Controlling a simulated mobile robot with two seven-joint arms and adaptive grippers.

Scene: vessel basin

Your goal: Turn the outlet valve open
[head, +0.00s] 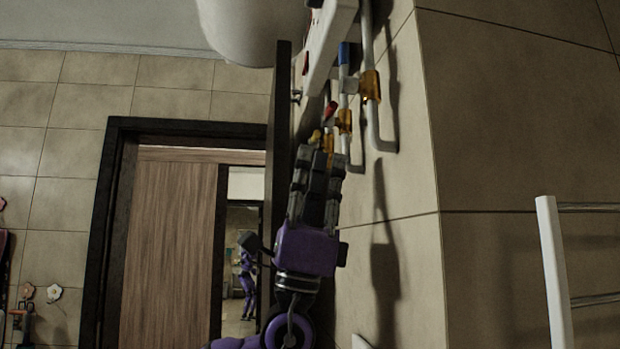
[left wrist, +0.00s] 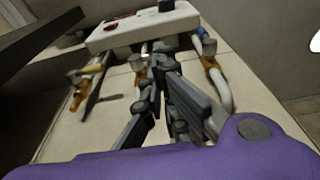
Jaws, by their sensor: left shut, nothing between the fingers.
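My left gripper (head: 322,158) points up along the tiled wall below the boiler pipes. Its fingers are shut and empty. In the left wrist view its fingers (left wrist: 160,52) reach toward the white box, in front of the middle pipe. A brass valve (head: 371,86) sits on the nearest pipe; a blue piece (head: 345,53) shows beside it. A second brass fitting (head: 345,121) and a red handle (head: 330,111) lie just above the fingertips; contact cannot be told. No label marks the outlet valve.
A white tank (head: 245,30) and a white box (left wrist: 145,27) are above the pipes. A white rack (head: 552,270) is at lower right. The wall between is bare.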

